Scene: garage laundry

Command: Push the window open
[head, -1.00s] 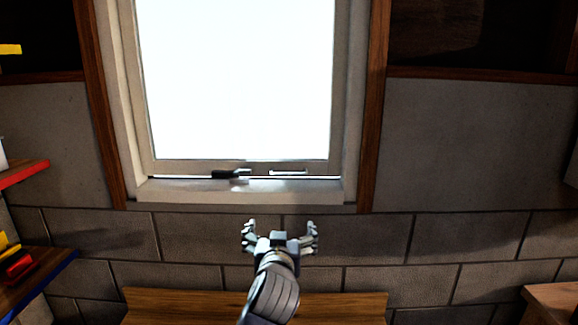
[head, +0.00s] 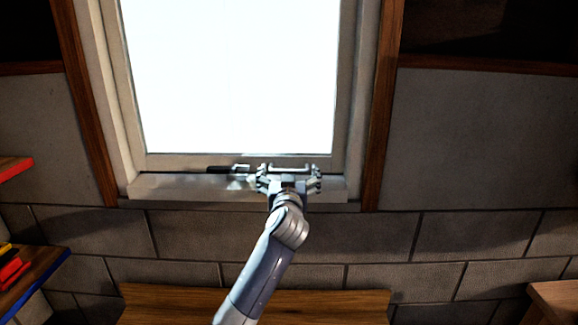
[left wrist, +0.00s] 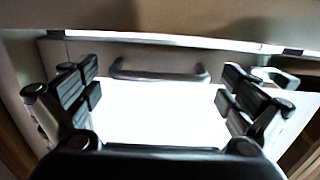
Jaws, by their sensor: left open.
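The window (head: 235,75) has a bright white pane in a pale frame and fills the upper middle of the head view. A light bar handle (head: 290,167) is on its bottom rail, and a dark latch (head: 228,169) is to the left of it. My left gripper (head: 289,178) is at the bottom rail in front of the handle, open, with its fingers spread to either side. In the left wrist view the handle (left wrist: 158,74) lies between and beyond the open fingers (left wrist: 160,92). I cannot tell whether the gripper touches it. My right gripper is not in view.
A pale sill (head: 160,188) runs under the window, with a grey block wall below it. A wooden surface (head: 180,305) is low in the middle. A shelf with red and yellow things (head: 30,278) is at the left, and a wooden corner (head: 555,300) at the right.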

